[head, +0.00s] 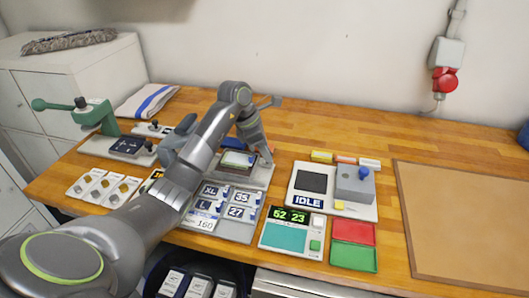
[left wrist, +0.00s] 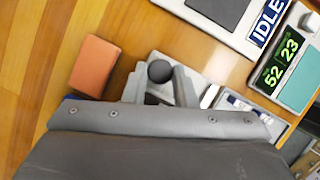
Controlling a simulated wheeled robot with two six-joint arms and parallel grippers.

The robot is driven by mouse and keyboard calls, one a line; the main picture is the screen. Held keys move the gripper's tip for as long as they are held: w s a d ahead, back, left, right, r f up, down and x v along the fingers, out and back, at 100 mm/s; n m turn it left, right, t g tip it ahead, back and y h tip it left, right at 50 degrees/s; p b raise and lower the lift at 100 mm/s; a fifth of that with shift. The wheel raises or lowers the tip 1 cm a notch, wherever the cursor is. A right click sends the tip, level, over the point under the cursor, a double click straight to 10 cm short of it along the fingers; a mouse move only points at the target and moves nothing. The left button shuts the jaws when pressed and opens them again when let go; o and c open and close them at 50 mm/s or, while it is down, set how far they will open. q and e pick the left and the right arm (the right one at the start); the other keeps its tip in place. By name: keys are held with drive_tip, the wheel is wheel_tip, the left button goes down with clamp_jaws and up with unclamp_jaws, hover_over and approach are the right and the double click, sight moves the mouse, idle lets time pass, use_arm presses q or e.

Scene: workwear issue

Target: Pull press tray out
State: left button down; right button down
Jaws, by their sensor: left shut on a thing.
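The press stands in the middle of the wooden bench, partly hidden behind my left arm. Its grey base (head: 255,178) shows, with a dark-framed greenish plate (head: 237,161) on top that looks like the tray. My left gripper (head: 264,160) is down at the right side of this unit. In the left wrist view, its two grey fingers (left wrist: 160,88) stand either side of a dark round knob (left wrist: 160,71) above a light grey plate, and are shut on it. Whether the knob belongs to the tray is hard to tell. My right gripper is not in view.
An IDLE unit (head: 308,202) and a display reading 52 23 (head: 290,216) stand to the right, beside red (head: 354,233) and green (head: 353,257) trays. A size-label board (head: 236,229) lies in front. An orange block (left wrist: 95,65) lies close behind the gripper. A green lever press (head: 96,112) stands left.

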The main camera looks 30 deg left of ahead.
use_arm(q)
drive_tip(key=shift+w+d, duration=0.15)
drive_tip(key=shift+d, duration=0.45)
drive_tip(key=c, duration=1.4)
unclamp_jaws()
drive_tip(key=shift+a, duration=0.3)
drive_tip(key=shift+o, duration=1.1)
drive_tip(key=shift+d, duration=0.1)
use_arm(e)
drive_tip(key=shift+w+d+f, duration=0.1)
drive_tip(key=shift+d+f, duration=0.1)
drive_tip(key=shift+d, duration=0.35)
